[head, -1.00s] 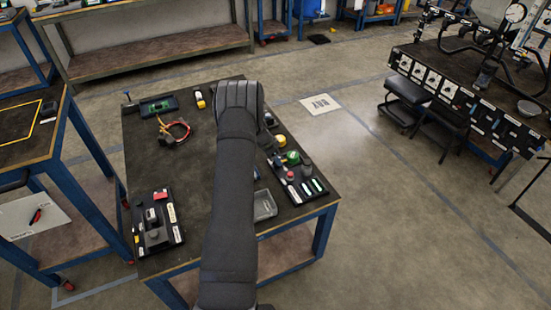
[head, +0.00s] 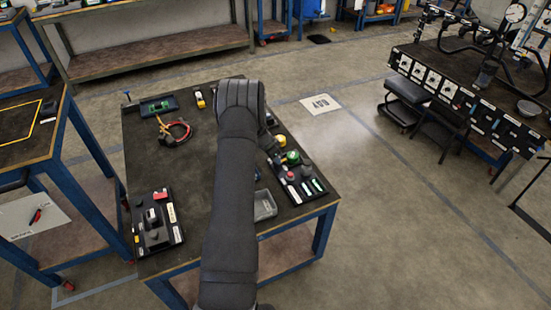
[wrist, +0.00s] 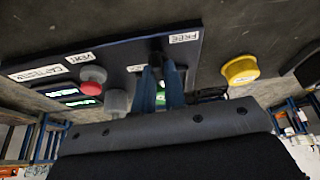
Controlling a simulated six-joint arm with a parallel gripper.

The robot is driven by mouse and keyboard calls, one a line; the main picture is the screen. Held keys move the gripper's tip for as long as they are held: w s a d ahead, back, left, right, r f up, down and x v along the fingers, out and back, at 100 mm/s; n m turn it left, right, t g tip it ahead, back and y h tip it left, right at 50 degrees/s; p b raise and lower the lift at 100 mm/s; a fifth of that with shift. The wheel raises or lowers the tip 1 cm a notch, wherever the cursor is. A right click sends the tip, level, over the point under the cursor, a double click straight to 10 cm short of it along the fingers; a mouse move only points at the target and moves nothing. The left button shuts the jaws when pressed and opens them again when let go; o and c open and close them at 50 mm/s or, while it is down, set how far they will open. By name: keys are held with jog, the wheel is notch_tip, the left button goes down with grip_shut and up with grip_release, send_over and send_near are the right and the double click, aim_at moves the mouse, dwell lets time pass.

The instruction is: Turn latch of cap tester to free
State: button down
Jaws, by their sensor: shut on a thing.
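The cap tester (wrist: 120,58) is a dark panel with white labels, one of which reads FREE. It spans the upper part of the wrist view and also shows in the head view (head: 300,185), right of my arm. A small dark latch (wrist: 157,60) stands by the FREE label. My gripper (wrist: 162,84) has its blue fingers shut on this latch, which they partly hide. The latch's exact angle is hard to tell. A red knob (wrist: 91,88) and a grey knob (wrist: 115,101) stand left of the fingers.
A yellow round cap (wrist: 240,70) sits right of the panel in the wrist view. In the head view, a grey tray (head: 265,205) lies close to my arm, and a black panel with small parts (head: 157,222) stands at the table's front left. The table's middle left is clear.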

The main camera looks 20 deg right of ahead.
jog(key=n, duration=0.2)
jog(key=n+t, duration=0.1)
jog(key=n, duration=0.1)
jog(key=shift+s+t+y, duration=0.2)
jog(key=shift+t+y, duration=0.1)
jog(key=n, duration=0.2)
jog(key=n+t+y, duration=0.1)
jog(key=n, duration=0.1)
jog(key=shift+d+n+t, duration=0.15)
jog(key=shift+n+t, duration=0.15)
jog(key=n+y, duration=0.1)
jog(key=n, duration=0.3)
jog(key=shift+s+d+t, duration=0.1)
jog(key=shift+t, duration=0.3)
jog(key=shift+n+y, duration=0.9)
jog(key=shift+n, duration=1)
jog(key=shift+d+n, duration=0.1)
jog(key=shift+n, duration=0.2)
jog(key=c, duration=1.5)
grip_release()
